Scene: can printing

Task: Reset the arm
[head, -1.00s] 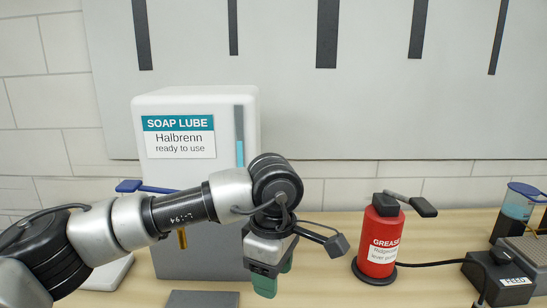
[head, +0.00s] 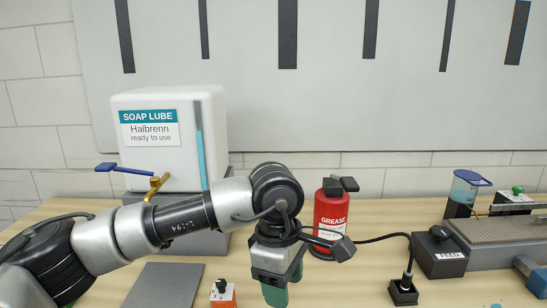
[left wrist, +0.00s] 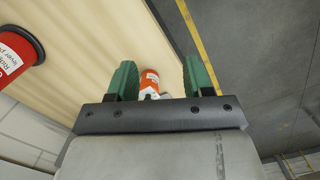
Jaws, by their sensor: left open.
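My left arm reaches in from the left across the bench. Its left gripper (head: 276,292) hangs down on green fingers at the bottom of the head view. In the left wrist view the left gripper (left wrist: 158,66) has its two green fingers wide apart, with nothing held between them. An orange object with a white label (left wrist: 150,80) shows beyond the fingers, on the bench and not touched as far as I can see. The right gripper is not in view.
A white soap lube dispenser (head: 160,160) stands behind my arm. A red grease can (head: 332,215) stands right of the gripper. A FEED box (head: 440,258) and a grey machine (head: 490,242) are further right. A small orange item (head: 222,296) and grey mat (head: 162,285) lie in front.

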